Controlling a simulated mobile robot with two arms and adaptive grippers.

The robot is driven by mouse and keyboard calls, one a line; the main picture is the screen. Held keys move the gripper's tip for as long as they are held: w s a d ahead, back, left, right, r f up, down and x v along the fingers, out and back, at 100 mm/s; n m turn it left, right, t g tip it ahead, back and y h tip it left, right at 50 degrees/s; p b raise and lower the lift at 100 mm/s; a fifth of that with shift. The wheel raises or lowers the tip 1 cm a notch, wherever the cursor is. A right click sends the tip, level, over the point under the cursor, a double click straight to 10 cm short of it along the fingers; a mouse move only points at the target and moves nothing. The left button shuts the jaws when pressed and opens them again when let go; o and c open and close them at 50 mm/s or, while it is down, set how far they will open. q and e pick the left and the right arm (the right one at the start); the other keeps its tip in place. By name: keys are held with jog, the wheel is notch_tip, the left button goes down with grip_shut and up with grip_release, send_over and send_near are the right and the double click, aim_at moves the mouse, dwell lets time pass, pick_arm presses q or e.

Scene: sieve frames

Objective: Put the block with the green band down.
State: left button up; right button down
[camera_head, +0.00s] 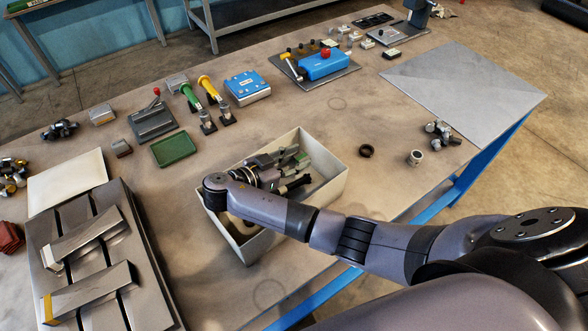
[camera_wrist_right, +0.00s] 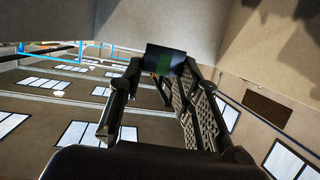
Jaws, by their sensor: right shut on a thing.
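My right gripper (camera_head: 287,172) reaches into the open white box (camera_head: 325,153) near the table's front edge. In the right wrist view its fingers (camera_wrist_right: 155,80) are closed on a dark block with a green band (camera_wrist_right: 165,61), which sits across the fingertips. In the head view a greyish block with green (camera_head: 300,160) shows at the fingers, inside the outline of the box. I cannot tell whether it touches the box floor. My wrist and the gripper hide part of the box. My left gripper is in neither view.
A slotted grey fixture (camera_head: 150,280) at the left bears two metal bars, one with a yellow band (camera_head: 48,308). A green tray (camera_head: 175,149) lies behind the box. A dark ring (camera_head: 366,151) and a metal cylinder (camera_head: 415,158) stand right of it. A bare grey plate (camera_head: 465,85) is at the right.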

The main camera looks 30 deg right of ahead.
jog(key=shift+f, duration=0.75)
notch_tip(320, 180, down, 3)
jog(key=shift+r, duration=0.1)
jog(key=shift+f, duration=0.4)
jog(key=shift+s+f+b, duration=0.15)
jog(key=shift+f+b, duration=0.45)
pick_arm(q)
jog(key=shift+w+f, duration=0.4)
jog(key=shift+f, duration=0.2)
pick_arm(e)
jog(key=c, duration=1.2)
grip_release()
jog(key=shift+s+f, duration=0.15)
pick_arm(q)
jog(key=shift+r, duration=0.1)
